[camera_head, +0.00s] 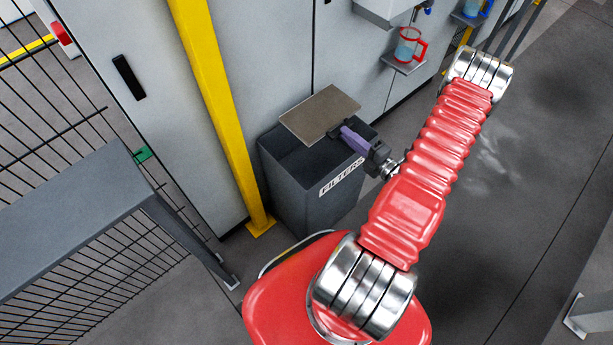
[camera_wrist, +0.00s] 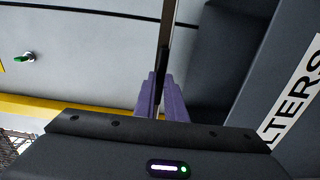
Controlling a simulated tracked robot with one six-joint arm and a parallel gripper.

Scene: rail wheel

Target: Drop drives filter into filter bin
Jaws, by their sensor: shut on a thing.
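The drives filter (camera_head: 320,114) is a flat, brownish-grey rectangular panel. In the head view it is over the open top of the dark grey filter bin (camera_head: 296,190), which has a white FILTERS label on its side. My gripper (camera_head: 344,132) has purple fingers and is shut on the filter's near edge. In the wrist view the filter (camera_wrist: 166,35) shows edge-on as a thin strip between the fingers (camera_wrist: 166,92). The bin wall (camera_wrist: 262,72) with part of the label is at the right there. The bin's inside is dark, and its floor is hidden.
A yellow post (camera_head: 213,95) stands just left of the bin, before grey cabinets (camera_head: 262,50). A grey rail (camera_head: 75,215) and black mesh fence are at the left.

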